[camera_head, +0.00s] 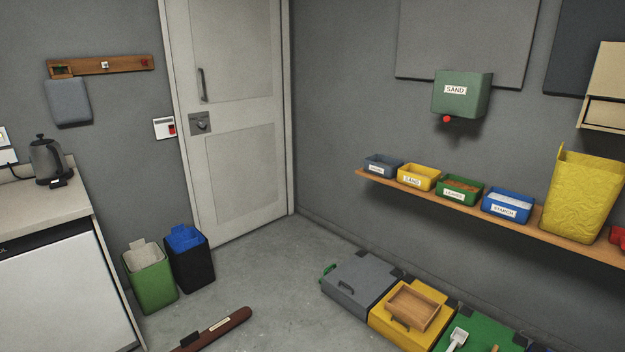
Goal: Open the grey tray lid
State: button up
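The grey tray (337,297) sits on the floor at the bottom centre-right, against the wall side. Its flat grey lid (364,272) lies shut on top. A dark handle (346,289) shows on the lid's front left part, and dark hinge-like pieces show at its back right edge. A small green thing (327,270) shows at the tray's left end. My gripper is not in this view.
A yellow tray (385,331) with a wooden box (413,307) on its lid adjoins the grey tray, then a green tray (480,332) holding a white scoop (457,339). A long brown bar (215,331) lies on the floor. Bare floor (270,275) lies between. A shelf (450,209) hangs above.

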aim_at(363, 279)
jog(key=i+u, duration=0.25)
jog(key=i, duration=3.35)
jog(key=j+u, duration=0.05)
jog(key=j, duration=0.05)
